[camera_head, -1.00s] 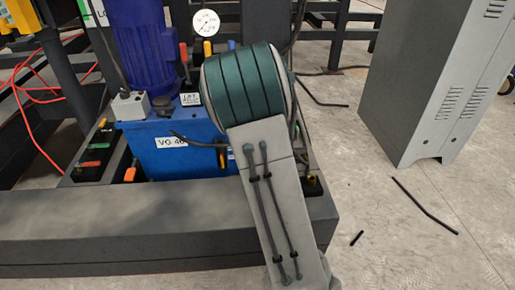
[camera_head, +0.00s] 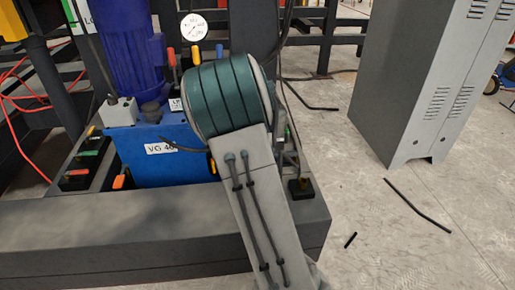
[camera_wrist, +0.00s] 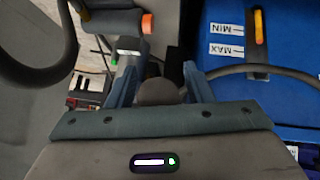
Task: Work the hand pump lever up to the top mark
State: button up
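My gripper (camera_wrist: 158,72) shows in the wrist view, with two blue-grey fingers held apart. A dark rounded knob-like end (camera_wrist: 158,93) lies between them; I cannot tell whether it is the pump lever or whether the fingers touch it. A dark bar with an orange end (camera_wrist: 147,23) is beyond the left finger. In the head view, the blue pump tank (camera_head: 150,168) carries a "VG 46" label. My arm covers its right part and hides my gripper. No lever is clearly identifiable there.
In the wrist view, a yellow level gauge (camera_wrist: 259,27) stands by MIN and MAX labels, and a dark hose (camera_wrist: 265,69) crosses nearby. In the head view, a pressure gauge (camera_head: 193,28) stands behind, a grey cabinet (camera_head: 405,85) stands right, and loose rods (camera_head: 418,205) lie on the floor.

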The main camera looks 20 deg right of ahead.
jog(key=shift+w+r, duration=0.15)
jog(key=shift+a+r, duration=0.15)
jog(key=p+v, duration=0.8)
jog(key=v, duration=0.5)
jog(key=shift+s, duration=0.4)
